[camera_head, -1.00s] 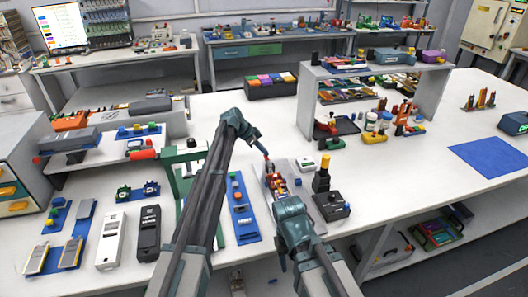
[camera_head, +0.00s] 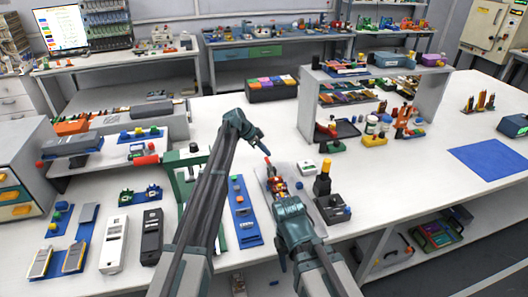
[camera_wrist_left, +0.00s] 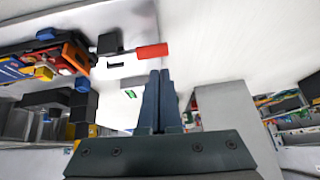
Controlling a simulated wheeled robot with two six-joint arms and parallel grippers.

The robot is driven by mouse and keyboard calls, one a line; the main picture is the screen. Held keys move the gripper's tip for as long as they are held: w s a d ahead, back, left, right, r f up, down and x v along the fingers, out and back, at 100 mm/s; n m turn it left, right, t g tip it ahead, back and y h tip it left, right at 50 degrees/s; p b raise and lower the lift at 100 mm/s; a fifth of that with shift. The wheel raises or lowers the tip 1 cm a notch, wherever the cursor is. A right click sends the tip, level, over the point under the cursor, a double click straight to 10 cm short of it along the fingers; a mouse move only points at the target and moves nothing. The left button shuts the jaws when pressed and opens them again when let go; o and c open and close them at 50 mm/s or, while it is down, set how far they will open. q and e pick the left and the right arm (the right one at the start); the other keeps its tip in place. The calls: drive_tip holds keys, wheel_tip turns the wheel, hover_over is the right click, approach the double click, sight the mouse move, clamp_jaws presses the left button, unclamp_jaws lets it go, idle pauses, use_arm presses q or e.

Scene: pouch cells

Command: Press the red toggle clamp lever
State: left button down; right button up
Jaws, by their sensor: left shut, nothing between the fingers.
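In the left wrist view a red lever handle (camera_wrist_left: 152,51) sticks out sideways from a black and white clamp body (camera_wrist_left: 115,60). In the head view a small red tip (camera_head: 267,160) shows at the far end of a fixture on a grey plate. My left gripper (camera_head: 264,150) is shut and empty, just beyond that tip. In the left wrist view its fingers (camera_wrist_left: 158,73) are together, close to the handle's free end, with a narrow gap in the picture. My right gripper (camera_head: 283,260) is partly hidden by its own arm, nearer the table's front edge.
A black block with a yellow-topped post (camera_head: 322,185) stands right of the fixture. A blue strip (camera_head: 243,222) and a green frame (camera_head: 183,158) stand to the left. A grey shelf (camera_head: 307,105) stands behind. The table between shelf and fixture is mostly clear.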

sight(267, 159)
use_arm(q)
drive_tip(key=r+p, duration=0.2)
drive_tip(key=r, duration=0.1)
drive_tip(key=shift+d, duration=0.3)
drive_tip(key=p+v, duration=0.7)
drive_tip(key=v, duration=0.2)
drive_tip(key=shift+w+a+p, duration=0.2)
drive_tip(key=shift+a+p, duration=0.2)
drive_tip(key=shift+a, duration=0.05)
drive_tip(key=s+d+f+n+g+y, duration=0.1)
drive_tip(key=s+d+n, duration=0.1)
drive_tip(key=s, duration=0.9)
drive_tip(key=s+d+f+n+g+y, duration=0.1)
drive_tip(key=s+d+f+n+y, duration=0.15)
drive_tip(key=s, duration=0.75)
drive_tip(key=s+a+n+y, duration=0.1)
drive_tip(key=s+n+y, duration=0.1)
drive_tip(key=s, duration=1)
drive_tip(key=s+a+n+g+y, duration=0.1)
drive_tip(key=s+n, duration=0.3)
drive_tip(key=s, duration=0.8)
drive_tip(key=shift+s+a+y, duration=0.2)
drive_tip(key=shift+a+y, duration=0.35)
drive_tip(key=shift+a, duration=0.05)
